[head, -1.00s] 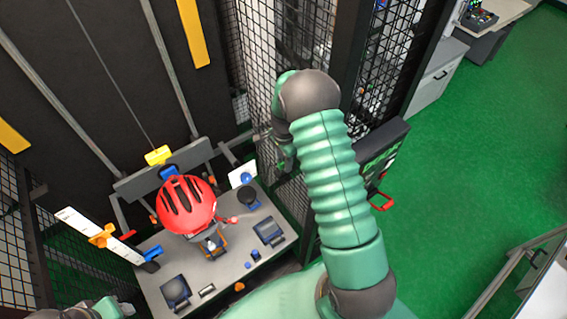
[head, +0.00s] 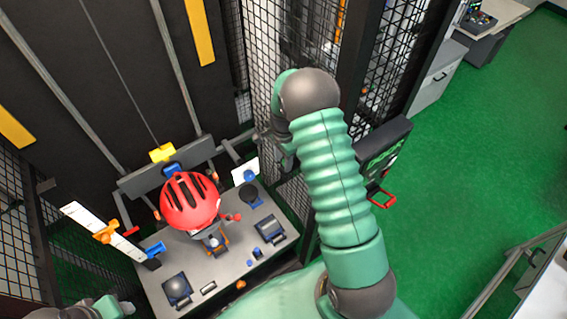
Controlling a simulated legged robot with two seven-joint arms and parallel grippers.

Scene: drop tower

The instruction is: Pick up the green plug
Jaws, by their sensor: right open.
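I cannot make out a green plug in the head view. My right arm reaches up from the bottom, and its dark right gripper (head: 284,158) shows small and partly hidden beside the wrist, in front of the mesh. It is open, with nothing visible in it. It is to the right of and above the grey table (head: 225,266). A black control box (head: 385,150) with a green panel and a red handle (head: 382,199) is to the right, partly behind my right arm. Only a piece of my left arm shows at the bottom left; its gripper cannot be seen.
A white scale with an orange slider (head: 107,233) stands at the left. Mesh panels and a dark post (head: 349,80) enclose the tower. Green floor (head: 470,170) is open at the right.

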